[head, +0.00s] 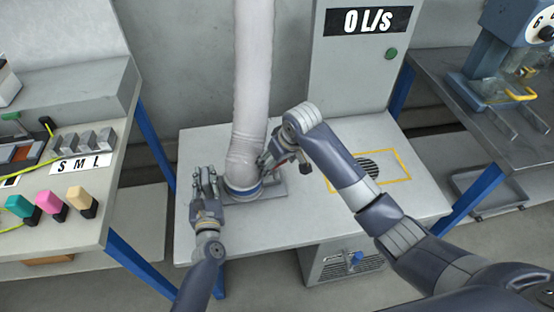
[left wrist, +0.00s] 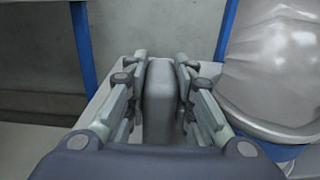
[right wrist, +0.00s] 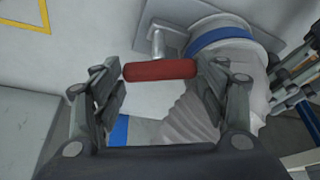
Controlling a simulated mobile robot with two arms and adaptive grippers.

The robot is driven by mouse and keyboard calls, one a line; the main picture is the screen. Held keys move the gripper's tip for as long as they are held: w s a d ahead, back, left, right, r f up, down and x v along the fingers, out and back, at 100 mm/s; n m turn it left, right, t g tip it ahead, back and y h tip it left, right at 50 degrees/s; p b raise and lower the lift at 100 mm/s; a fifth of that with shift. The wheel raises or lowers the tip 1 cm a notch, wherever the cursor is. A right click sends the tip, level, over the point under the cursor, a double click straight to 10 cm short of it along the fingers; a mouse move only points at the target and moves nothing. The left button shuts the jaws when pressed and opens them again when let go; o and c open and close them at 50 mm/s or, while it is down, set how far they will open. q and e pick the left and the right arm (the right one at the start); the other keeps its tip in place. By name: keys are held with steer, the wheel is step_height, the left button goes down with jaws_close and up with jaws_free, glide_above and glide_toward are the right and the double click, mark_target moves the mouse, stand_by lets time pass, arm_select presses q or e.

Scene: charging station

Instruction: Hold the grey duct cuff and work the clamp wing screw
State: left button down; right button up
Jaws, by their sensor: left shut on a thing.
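The pale ribbed duct (head: 252,80) hangs down to a grey cuff with a blue band (head: 243,191) on a flat plate on the table. My left gripper (head: 207,178) is at the cuff's left. In the left wrist view it is shut on a grey rounded block (left wrist: 158,105), with the duct (left wrist: 275,65) to the right. My right gripper (head: 273,158) is at the cuff's right. In the right wrist view its fingers are wide apart, one near each end of the red wing screw bar (right wrist: 160,71); contact cannot be told. The bar sits on a metal stem beside the blue band (right wrist: 220,38).
A cabinet (head: 350,75) reading 0 L/s with a green button (head: 391,53) stands behind. A yellow-outlined vent (head: 370,168) lies on the table to the right. A left bench (head: 65,235) holds coloured plugs and S, M, L blocks. A blue press (head: 495,65) stands at far right.

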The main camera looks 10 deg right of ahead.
steer(key=shift+o, duration=1.4)
steer(key=v, duration=1.2)
steer(key=shift+d, duration=0.1)
arm_select(q)
steer(key=c, duration=1.3)
jaws_free()
